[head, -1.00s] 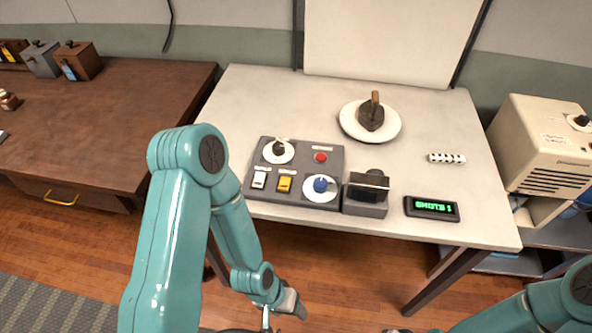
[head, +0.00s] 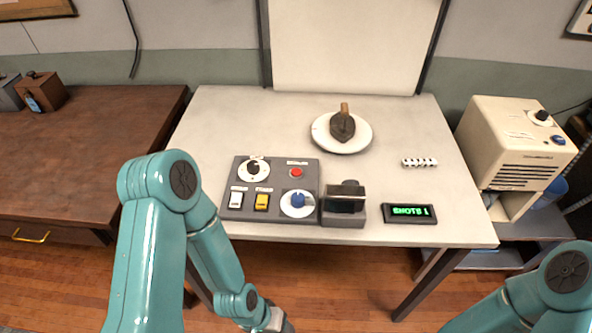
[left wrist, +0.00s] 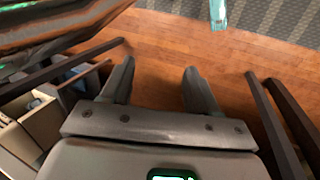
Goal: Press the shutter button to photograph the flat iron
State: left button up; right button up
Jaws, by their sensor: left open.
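The flat iron (head: 342,127), dark with a brown handle, sits on a round white plate (head: 320,140) on the table. A grey control panel (head: 244,212) near the front edge carries a red button (head: 297,172), a white switch, a yellow switch, a black knob and a blue knob (head: 298,199). A dark camera-like box (head: 345,205) stands against the panel's right side. My left gripper (head: 275,325) is low in front of the table, away from the panel; in the left wrist view (left wrist: 158,85) its fingers are apart with only floor between them. My right gripper is out of view.
A display (head: 409,213) reading "SHOTS 1" lies right of the camera box. A white backdrop (head: 350,50) stands behind the table. A cream machine (head: 515,145) is at right, a brown cabinet (head: 90,135) at left.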

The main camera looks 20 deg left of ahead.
pick_arm(q)
grip_shut()
dwell(1.5)
